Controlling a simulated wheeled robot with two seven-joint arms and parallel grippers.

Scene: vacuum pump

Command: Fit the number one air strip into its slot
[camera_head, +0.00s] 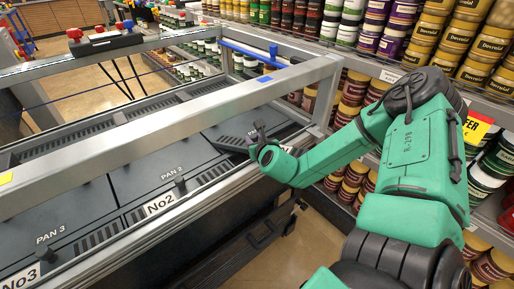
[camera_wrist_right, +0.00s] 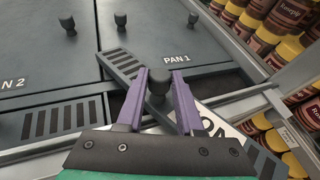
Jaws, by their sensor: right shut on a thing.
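My right gripper (camera_head: 258,137) is over the frame beside PAN 1. In the right wrist view its purple fingers (camera_wrist_right: 158,90) are shut on the black knob (camera_wrist_right: 158,78) of the number one air strip (camera_wrist_right: 122,66). This dark, slotted strip lies slanted across the front edge of PAN 1 (camera_wrist_right: 178,40), turned relative to the neighbouring strip. Its white label, partly covered by a finger, shows "No" (camera_wrist_right: 214,121). Its slot is mostly hidden beneath the strip and gripper; I cannot tell whether the strip touches the frame. My left gripper is out of view.
The No2 strip (camera_head: 207,171) lies along the front of PAN 2 (camera_head: 165,160); PAN 3 (camera_head: 50,232) is at the lower left. A metal rail (camera_head: 150,128) crosses above the pans. Shelves of cans (camera_head: 465,48) stand behind and right.

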